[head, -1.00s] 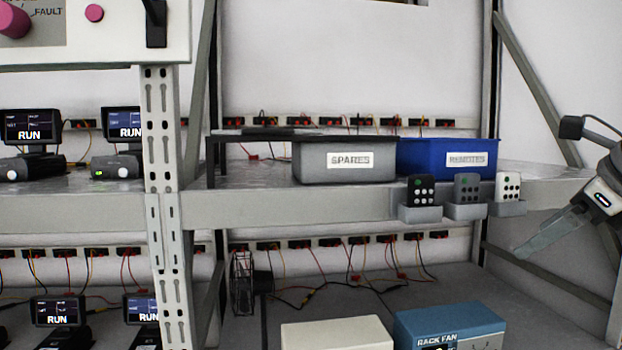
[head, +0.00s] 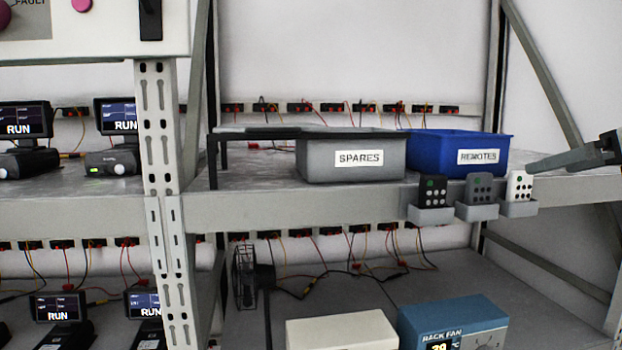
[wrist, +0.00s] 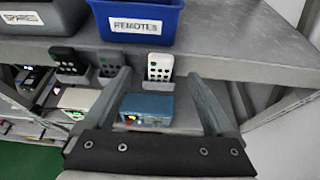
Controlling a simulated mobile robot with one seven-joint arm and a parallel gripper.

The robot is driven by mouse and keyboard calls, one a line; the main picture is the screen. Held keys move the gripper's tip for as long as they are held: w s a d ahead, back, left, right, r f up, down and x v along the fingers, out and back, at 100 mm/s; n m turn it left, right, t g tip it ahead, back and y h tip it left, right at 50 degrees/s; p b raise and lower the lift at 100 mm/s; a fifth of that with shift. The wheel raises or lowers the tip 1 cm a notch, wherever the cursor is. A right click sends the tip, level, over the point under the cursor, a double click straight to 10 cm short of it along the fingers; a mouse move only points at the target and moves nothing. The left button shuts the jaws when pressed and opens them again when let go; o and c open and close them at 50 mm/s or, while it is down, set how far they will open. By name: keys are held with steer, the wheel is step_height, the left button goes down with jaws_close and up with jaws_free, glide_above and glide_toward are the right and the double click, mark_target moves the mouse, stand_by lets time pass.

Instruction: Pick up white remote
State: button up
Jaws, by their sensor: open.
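The white remote (head: 519,186) stands upright in the rightmost of three grey holders on the shelf's front edge. In the wrist view the white remote (wrist: 160,67) shows ahead, between the lines of the two fingers. My gripper (head: 535,166) is at the right in the head view, its fingertips close to the white remote; the exact gap cannot be told. My gripper (wrist: 157,80) is open in the wrist view, with nothing between the fingers. A black remote (head: 433,191) and a dark grey remote (head: 479,188) stand in the holders to the left.
A blue REMOTES bin (head: 430,152) and a grey SPARES bin (head: 318,165) stand on the shelf behind the holders. A blue rack fan box (head: 470,318) and a cream box (head: 340,332) lie below. A metal post (head: 160,220) stands left.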

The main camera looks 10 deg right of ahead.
mark_target(525, 201)
steer(key=shift+p+x, duration=0.5)
steer(key=shift+x, duration=3)
steer(key=shift+d, duration=0.1)
jaws_close()
steer(key=shift+r, duration=0.1)
